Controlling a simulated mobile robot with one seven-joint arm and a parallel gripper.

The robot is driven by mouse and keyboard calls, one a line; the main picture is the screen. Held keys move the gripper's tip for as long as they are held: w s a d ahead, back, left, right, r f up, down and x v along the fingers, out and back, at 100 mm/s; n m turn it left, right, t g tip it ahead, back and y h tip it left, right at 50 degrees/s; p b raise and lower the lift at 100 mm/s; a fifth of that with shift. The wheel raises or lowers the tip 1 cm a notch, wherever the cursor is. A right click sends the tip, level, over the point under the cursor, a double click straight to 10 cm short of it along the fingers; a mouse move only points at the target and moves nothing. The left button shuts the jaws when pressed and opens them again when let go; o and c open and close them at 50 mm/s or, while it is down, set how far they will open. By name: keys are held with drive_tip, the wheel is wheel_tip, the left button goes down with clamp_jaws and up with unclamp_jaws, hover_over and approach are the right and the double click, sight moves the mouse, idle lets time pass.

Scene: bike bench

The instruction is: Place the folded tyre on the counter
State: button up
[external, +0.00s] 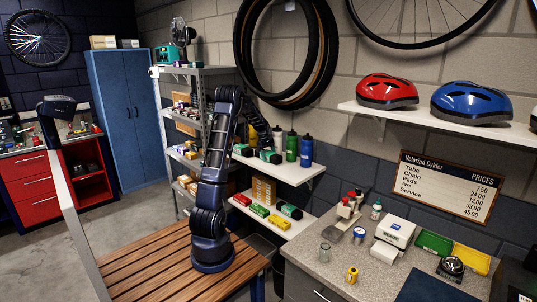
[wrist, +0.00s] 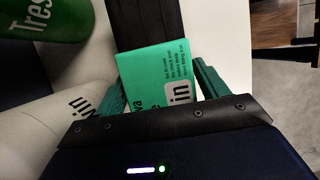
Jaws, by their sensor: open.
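A black folded tyre with a green label (wrist: 155,72) lies on the upper shelf. In the wrist view my gripper (wrist: 162,85) is open, with one teal finger on each side of the label. Whether the fingers touch the tyre I cannot tell. In the external view my gripper (external: 265,141) reaches down at the upper shelf, just above a black and green folded tyre (external: 270,157). A similar folded tyre (external: 243,150) lies to its left. The grey speckled counter (external: 318,270) is at the lower right.
A green bottle (wrist: 45,18) and a pale bottle (wrist: 35,115) are close to my gripper's left in the wrist view. Several bottles (external: 291,146) stand on the upper shelf (external: 300,172). More folded tyres (external: 259,210) lie below. A jar (external: 325,250) and yellow can (external: 352,275) occupy the counter's front.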

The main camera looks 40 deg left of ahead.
drive_tip(key=shift+f, duration=0.2)
idle(0.3)
drive_tip(key=c, duration=1.3)
drive_tip(key=shift+s+r, duration=0.1)
drive_tip(key=shift+r, duration=0.45)
drive_tip(key=shift+c, duration=0.2)
wheel_tip(320, 180, up, 7)
drive_tip(key=shift+s+f, duration=0.15)
drive_tip(key=shift+f, duration=0.05)
drive_tip(key=s, duration=1.8)
drive_tip(key=w+d+m+g+y, duration=0.1)
drive_tip(key=w+d+m, duration=0.4)
drive_tip(key=d, duration=0.8)
drive_tip(key=w+d+r+m+g+y, duration=0.15)
drive_tip(key=w+d+m, duration=0.25)
drive_tip(key=d, duration=0.8)
drive_tip(key=w+d+m+g+y, duration=0.15)
drive_tip(key=w+d+m, duration=0.35)
drive_tip(key=d, duration=0.8)
drive_tip(key=s+d+m+y, duration=0.1)
drive_tip(key=s+d+m, duration=0.3)
drive_tip(key=d, duration=0.9)
drive_tip(key=s+d+m+y, duration=0.1)
drive_tip(key=s+d+m, duration=0.3)
drive_tip(key=d, duration=0.9)
drive_tip(key=s+d+m+y, duration=0.1)
drive_tip(key=s+d+m, duration=0.3)
drive_tip(key=d, duration=0.9)
drive_tip(key=shift+s+d+r+t, duration=0.3)
drive_tip(key=shift+s, duration=0.85)
